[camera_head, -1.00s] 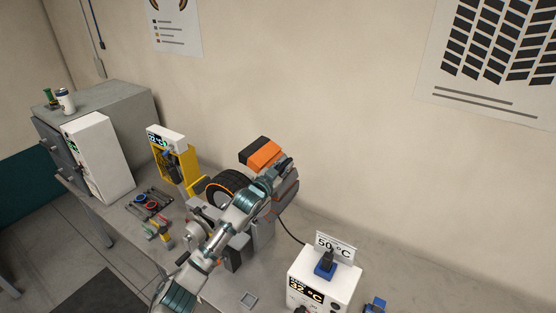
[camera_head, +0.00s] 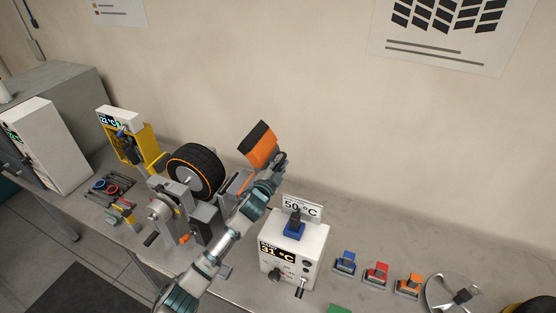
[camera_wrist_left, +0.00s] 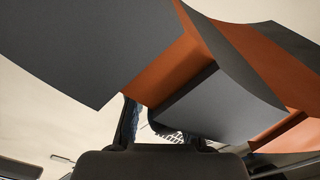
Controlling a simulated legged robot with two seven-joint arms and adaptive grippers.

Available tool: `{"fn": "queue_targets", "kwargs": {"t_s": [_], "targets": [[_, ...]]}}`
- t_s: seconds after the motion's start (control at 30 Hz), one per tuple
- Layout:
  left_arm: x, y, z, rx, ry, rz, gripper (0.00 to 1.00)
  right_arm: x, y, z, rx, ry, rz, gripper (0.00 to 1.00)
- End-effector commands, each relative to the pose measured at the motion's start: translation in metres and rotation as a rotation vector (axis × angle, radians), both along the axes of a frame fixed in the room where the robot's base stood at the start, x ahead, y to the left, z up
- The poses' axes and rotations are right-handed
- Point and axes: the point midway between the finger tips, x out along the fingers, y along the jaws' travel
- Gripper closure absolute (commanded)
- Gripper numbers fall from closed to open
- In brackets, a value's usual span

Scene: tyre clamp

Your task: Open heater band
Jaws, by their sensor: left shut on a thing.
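The heater band (camera_head: 262,148), orange with a dark grey outer face, stands raised and tilted to the right of the black tyre (camera_head: 197,170), which has an orange line on its sidewall. My left gripper (camera_head: 278,162) is shut on the band at its right side. In the left wrist view the band's grey and orange panels (camera_wrist_left: 215,100) fill the upper part, just beyond the gripper (camera_wrist_left: 160,128). The exact grip point is partly hidden. The tyre sits in a grey clamp stand (camera_head: 205,222). My right gripper is not in view.
A white controller box (camera_head: 296,250) with a "50 °C" card stands right of my left arm. Blue, red and orange small blocks (camera_head: 377,273) and a round metal dish (camera_head: 452,290) lie further right. A yellow stand (camera_head: 140,150) and hand tools (camera_head: 112,185) are left.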

Motion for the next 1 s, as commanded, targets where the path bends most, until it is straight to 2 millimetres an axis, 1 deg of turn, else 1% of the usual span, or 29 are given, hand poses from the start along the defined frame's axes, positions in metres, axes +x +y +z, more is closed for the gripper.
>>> {"fn": "queue_targets", "kwargs": {"t_s": [0.17,0.37,0.4,0.47,0.6,0.73,0.87,1.0], "targets": [[0.001,0.003,-0.001,0.004,-0.001,0.004,1.00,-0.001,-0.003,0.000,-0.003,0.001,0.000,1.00],[0.001,0.003,-0.001,0.005,0.001,0.006,1.00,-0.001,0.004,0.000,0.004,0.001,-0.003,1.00],[0.001,0.003,-0.001,0.005,0.001,0.006,0.72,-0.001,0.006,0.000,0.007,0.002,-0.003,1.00],[0.001,0.002,0.000,0.004,-0.001,0.004,0.57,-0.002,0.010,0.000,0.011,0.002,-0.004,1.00],[0.000,0.000,0.001,0.003,-0.004,0.002,0.57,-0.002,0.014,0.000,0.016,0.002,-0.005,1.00],[-0.001,-0.002,0.002,0.002,-0.005,0.000,0.57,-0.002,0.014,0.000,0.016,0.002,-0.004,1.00],[-0.004,-0.001,0.003,0.002,-0.006,-0.001,0.57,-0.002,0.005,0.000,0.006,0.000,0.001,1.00],[-0.015,0.005,0.001,0.002,-0.006,-0.001,0.57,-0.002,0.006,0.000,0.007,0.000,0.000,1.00]]}}
